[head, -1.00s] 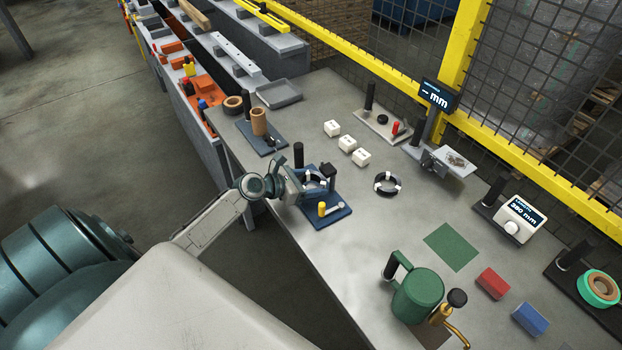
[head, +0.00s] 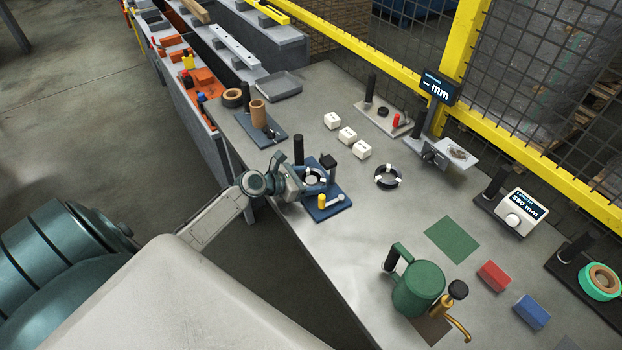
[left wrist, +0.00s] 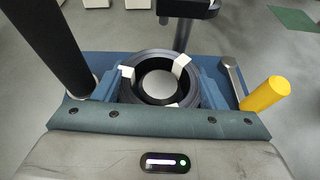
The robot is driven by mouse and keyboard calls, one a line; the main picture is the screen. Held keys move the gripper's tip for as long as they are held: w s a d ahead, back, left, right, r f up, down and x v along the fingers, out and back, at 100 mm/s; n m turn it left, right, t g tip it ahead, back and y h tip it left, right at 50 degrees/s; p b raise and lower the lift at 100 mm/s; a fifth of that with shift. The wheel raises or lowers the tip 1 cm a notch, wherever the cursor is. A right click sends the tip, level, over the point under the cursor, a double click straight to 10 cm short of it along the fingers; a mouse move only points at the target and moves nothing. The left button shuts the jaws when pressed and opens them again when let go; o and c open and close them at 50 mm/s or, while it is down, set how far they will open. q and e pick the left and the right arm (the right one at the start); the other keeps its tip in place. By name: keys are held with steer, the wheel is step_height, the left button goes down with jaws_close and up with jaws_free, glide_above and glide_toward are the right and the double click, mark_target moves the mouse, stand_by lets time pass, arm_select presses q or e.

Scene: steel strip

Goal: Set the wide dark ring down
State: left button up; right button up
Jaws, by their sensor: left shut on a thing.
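A wide dark ring with white tabs (head: 322,179) is at the blue fixture (head: 334,208) near the table's left edge. The left wrist view shows this ring (left wrist: 191,88) from above, around a round grey centre. My left gripper (head: 305,183) is at the fixture, shut on the ring; its fingertips are mostly hidden. I cannot tell whether the ring rests fully on the fixture. A second dark ring with white tabs (head: 388,176) lies flat on the table to the right. My right gripper is not in view.
The fixture carries a black post (head: 298,150) and a yellow peg (head: 321,201). Several white blocks (head: 347,135) lie behind it. A green can (head: 417,290) stands at the front, near a green mat (head: 451,239). Grey table (head: 345,240) is bare between fixture and can.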

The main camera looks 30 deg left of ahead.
arm_select(q)
steer(key=shift+f, duration=0.1)
steer(key=o, duration=1.2)
steer(key=shift+c, duration=0.2)
steer(key=b+v, duration=0.2)
steer(key=v, duration=0.7)
steer(key=shift+s+a, duration=0.2)
steer(key=shift+s, duration=0.05)
steer(key=shift+s+a+r, duration=0.2)
steer(key=shift+s+r, duration=0.15)
steer(key=shift+s, duration=0.1)
